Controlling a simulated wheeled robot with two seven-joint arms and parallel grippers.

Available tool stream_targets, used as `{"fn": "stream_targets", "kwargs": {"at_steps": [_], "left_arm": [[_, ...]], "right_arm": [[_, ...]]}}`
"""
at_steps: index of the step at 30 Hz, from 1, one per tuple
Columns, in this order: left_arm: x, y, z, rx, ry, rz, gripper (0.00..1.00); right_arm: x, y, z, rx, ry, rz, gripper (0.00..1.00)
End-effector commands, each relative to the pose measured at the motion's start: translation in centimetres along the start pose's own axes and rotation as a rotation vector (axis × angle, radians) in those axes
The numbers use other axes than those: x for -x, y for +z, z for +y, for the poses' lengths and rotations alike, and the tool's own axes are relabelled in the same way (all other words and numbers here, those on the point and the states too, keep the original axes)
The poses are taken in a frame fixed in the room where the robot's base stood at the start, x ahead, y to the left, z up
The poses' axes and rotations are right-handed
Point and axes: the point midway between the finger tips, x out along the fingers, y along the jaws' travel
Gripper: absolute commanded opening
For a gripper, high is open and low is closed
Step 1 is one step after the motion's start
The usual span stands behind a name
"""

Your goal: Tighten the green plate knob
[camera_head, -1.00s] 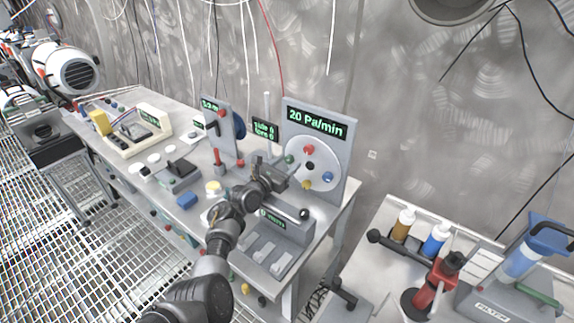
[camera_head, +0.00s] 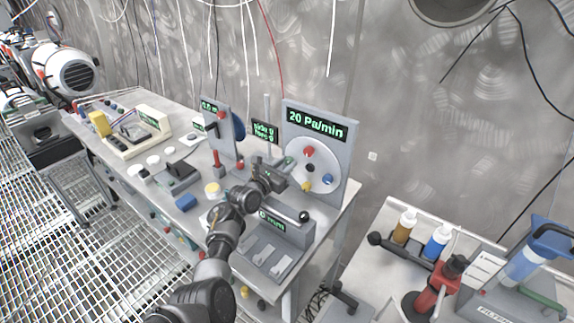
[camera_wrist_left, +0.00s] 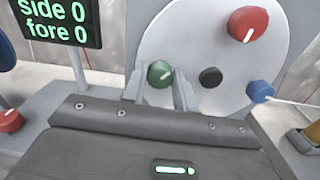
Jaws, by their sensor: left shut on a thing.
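The round white plate (camera_head: 322,163) stands upright under a "20 Pa/min" display (camera_head: 317,122). My left gripper (camera_head: 285,165) is at the plate's left side and covers the green knob in the head view. In the left wrist view the green knob (camera_wrist_left: 160,73) sits between my two fingers, which are shut on it; its white mark points up and right. A red knob (camera_wrist_left: 248,24), a blue knob (camera_wrist_left: 260,91) and a black hub (camera_wrist_left: 210,77) are on the same plate, and a yellow knob (camera_head: 306,187) shows at its bottom. My right gripper is not in view.
A small screen (camera_wrist_left: 58,18) reads "side 0, fore 0" left of the plate. A grey box with a display (camera_head: 272,222) stands in front of the plate. A cart with bottles (camera_head: 436,242) and a red tool (camera_head: 441,285) is at the right.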

Motion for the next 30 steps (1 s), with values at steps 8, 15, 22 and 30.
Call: {"fn": "stream_targets", "kwargs": {"at_steps": [8,15,22,30], "left_arm": [[0.0,0.1,-0.1,-0.136,-0.004,0.002,0.06],[0.1,0.0,-0.1,-0.319,-0.004,0.002,0.06],[0.1,0.0,-0.1,-0.469,-0.004,0.001,0.06],[0.1,-0.1,-0.2,-0.574,-0.004,0.001,0.06]], "right_arm": [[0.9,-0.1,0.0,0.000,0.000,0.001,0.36],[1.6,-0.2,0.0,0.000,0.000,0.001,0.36],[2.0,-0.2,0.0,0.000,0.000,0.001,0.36],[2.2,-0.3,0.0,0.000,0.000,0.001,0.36]]}}
